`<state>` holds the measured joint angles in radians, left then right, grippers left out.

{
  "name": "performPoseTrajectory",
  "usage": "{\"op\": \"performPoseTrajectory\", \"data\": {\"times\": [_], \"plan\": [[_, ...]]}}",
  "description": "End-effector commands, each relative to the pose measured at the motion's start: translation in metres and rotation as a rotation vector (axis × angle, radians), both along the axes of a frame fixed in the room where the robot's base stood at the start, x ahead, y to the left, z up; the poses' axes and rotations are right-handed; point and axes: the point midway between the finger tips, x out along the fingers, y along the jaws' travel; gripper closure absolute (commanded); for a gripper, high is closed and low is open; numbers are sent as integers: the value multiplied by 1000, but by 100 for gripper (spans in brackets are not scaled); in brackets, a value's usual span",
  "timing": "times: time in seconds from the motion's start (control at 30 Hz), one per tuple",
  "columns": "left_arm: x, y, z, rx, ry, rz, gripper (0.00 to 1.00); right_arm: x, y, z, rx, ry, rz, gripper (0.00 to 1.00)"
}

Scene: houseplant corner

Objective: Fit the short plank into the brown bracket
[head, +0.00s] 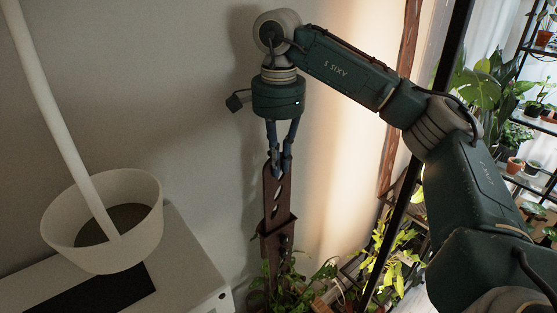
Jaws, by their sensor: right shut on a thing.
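My right gripper (281,167) points straight down in the head view. Its fingers are shut on the top end of the short plank (270,205), a dark brown board with a row of holes. The plank hangs upright close to the wall. Its lower end meets the brown bracket (277,230), which shows as a darker band with a similar brown piece continuing below it. I cannot tell how deep the plank sits in the bracket. Leaves hide the bracket's lower part. My left gripper is not in view.
A white pot (150,215) with a pale pole stands on a white cabinet (190,262) at the left. A leafy plant (300,287) crowds the bracket's foot. Plant shelves (530,130) stand behind a dark post at the right. The wall left of the plank is bare.

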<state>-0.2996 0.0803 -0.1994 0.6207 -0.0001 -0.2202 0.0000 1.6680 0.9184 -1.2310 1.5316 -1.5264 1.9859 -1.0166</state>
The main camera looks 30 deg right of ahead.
Motion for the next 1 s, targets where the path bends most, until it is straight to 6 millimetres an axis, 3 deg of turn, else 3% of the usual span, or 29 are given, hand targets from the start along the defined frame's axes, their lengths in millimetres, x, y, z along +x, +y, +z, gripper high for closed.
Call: {"op": "performPoseTrajectory", "data": {"times": [0.2, 0.23, 0.33, 0.73, 1.0], "plan": [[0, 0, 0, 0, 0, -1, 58, 0, 0, 0, 0, -1, 0, 100], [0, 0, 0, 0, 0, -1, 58, 0, 0, 0, 0, -1, 0, 87], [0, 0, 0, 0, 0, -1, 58, 0, 0, 0, 0, -1, 0, 67], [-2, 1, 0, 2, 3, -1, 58, 0, 0, 7, -1, -1, -1, 67], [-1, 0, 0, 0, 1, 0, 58, 1, 0, 55, -2, -6, -1, 67]]}}
